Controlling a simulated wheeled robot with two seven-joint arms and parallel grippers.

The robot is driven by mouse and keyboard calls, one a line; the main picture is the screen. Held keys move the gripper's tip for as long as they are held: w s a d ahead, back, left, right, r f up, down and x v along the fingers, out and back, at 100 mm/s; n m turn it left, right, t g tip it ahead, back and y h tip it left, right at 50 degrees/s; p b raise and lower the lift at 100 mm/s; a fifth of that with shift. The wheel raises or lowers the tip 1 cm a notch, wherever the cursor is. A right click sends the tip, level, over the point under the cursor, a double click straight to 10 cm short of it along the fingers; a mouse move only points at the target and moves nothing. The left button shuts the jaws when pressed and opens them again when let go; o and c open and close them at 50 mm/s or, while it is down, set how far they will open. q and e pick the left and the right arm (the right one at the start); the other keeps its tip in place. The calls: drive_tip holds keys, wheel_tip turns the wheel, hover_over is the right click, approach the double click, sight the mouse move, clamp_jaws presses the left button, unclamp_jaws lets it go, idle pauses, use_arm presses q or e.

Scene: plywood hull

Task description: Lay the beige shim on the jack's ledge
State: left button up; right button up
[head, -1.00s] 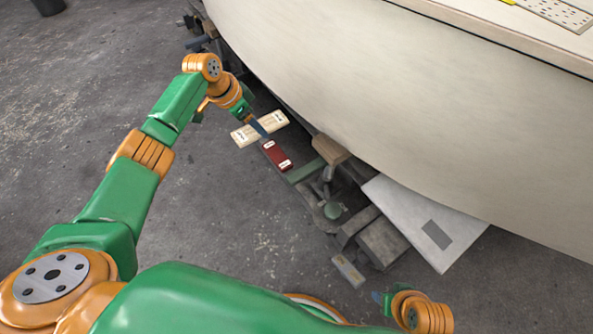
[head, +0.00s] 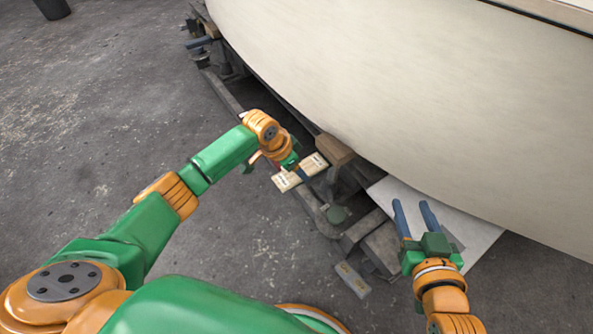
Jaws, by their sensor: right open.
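The beige shim (head: 316,163) is in my left gripper (head: 296,170), whose finger crosses its middle; it appears held above the dark metal supports under the hull. A red block is almost wholly hidden behind the left wrist, with only a sliver showing.
The pale hull (head: 430,110) curves overhead on the right. A brown wooden block (head: 335,150) sits beneath its edge, right of the shim. A white panel (head: 480,228) lies at right. A small grey block (head: 352,279) is on the floor. The floor (head: 120,120) at left is open.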

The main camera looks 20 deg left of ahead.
use_arm(q)
drive_tip(key=shift+f, duration=0.55)
use_arm(e)
drive_tip(key=r, duration=0.1)
drive_tip(key=r+t, duration=0.1)
drive_tip(key=w+r+t, duration=0.1)
drive_tip(key=shift+a+r, duration=0.2)
drive_tip(key=shift+a, duration=0.15)
use_arm(q)
drive_tip(key=o, duration=1.3)
drive_tip(key=shift+o, duration=0.2)
